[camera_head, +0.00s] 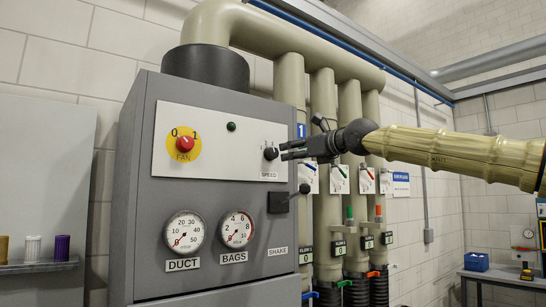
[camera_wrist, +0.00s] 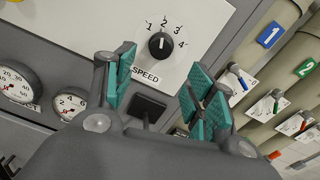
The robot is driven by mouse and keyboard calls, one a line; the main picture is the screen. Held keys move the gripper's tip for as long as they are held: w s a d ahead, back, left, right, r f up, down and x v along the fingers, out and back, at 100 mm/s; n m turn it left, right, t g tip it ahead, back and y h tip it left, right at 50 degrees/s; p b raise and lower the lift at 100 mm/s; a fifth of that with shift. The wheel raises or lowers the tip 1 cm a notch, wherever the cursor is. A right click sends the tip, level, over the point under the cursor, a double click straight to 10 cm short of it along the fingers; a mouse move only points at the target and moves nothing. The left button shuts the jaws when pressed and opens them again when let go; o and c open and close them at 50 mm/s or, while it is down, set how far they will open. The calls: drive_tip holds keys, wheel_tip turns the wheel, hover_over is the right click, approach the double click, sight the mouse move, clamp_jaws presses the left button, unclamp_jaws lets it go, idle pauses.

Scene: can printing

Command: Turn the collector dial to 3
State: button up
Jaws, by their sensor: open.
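The collector dial is a round black knob (camera_head: 270,153) labelled SPEED on the white panel of the grey cabinet. In the wrist view the knob (camera_wrist: 160,43) has marks 1 to 4 around its upper side. Its white pointer line seems to point up towards 2. My gripper (camera_head: 287,150) is just right of the knob in the head view. In the wrist view its green-padded fingers (camera_wrist: 160,88) are spread and empty, with the knob beyond their tips, near the middle of the gap. I see no contact with the knob.
A red FAN switch (camera_head: 185,143) on a yellow plate sits left on the same panel. A black SHAKE lever (camera_head: 290,197) juts out below the dial. DUCT (camera_head: 184,232) and BAGS (camera_head: 236,229) gauges are lower. Beige pipes (camera_head: 325,150) with valves stand right of the cabinet.

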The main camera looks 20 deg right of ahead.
sight(275, 153)
drive_tip(key=p+x, duration=0.1)
drive_tip(key=x, duration=0.1)
drive_tip(key=p+x, duration=0.1)
drive_tip(key=x, duration=0.1)
drive_tip(key=p+x, duration=0.1)
drive_tip(key=x, duration=0.2)
drive_tip(key=shift+d+r, duration=0.1)
drive_tip(key=shift+r, duration=0.2)
drive_tip(key=shift+p+x, duration=0.7)
drive_tip(key=shift+x, duration=0.15)
drive_tip(key=shift+w+a+f, duration=0.1)
drive_tip(key=shift+w+a, duration=0.1)
drive_tip(key=shift+w, duration=0.1)
drive_tip(key=shift+s, duration=0.15)
drive_tip(key=shift+c, duration=0.7)
drive_tip(key=c, duration=0.9)
